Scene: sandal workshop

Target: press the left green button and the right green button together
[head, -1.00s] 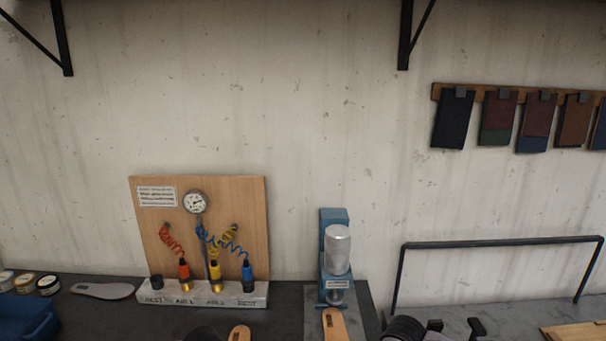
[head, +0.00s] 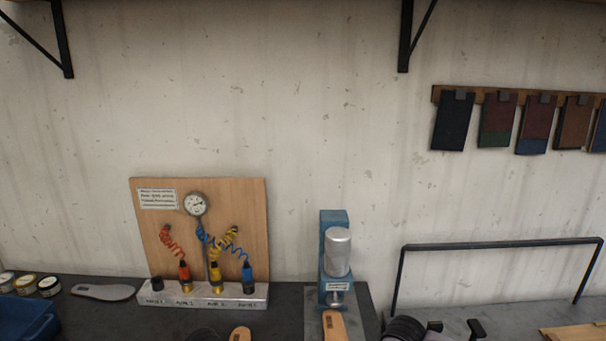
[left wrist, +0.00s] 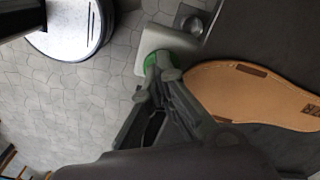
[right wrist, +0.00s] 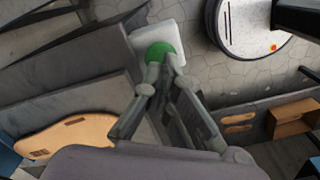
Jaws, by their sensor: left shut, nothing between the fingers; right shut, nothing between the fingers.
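The left green button (left wrist: 144,67) shows in the left wrist view on a pale housing (left wrist: 172,42). My left gripper (left wrist: 160,63) is shut and empty, its fingertips over the button and covering part of it. The right green button (right wrist: 157,49) shows in the right wrist view as a domed cap on a white housing (right wrist: 143,37). My right gripper (right wrist: 164,62) is shut and empty, its fingertips at the button's near edge. I cannot tell whether either gripper touches or pushes its button. Neither button nor gripper can be made out in the head view.
A tan sole (left wrist: 250,92) lies beside the left gripper, another sole (right wrist: 68,135) left of the right one. At the back stand a blue press (head: 335,255) with a metal cylinder and a gauge board (head: 165,215). A black rail (head: 500,243) stands at the right.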

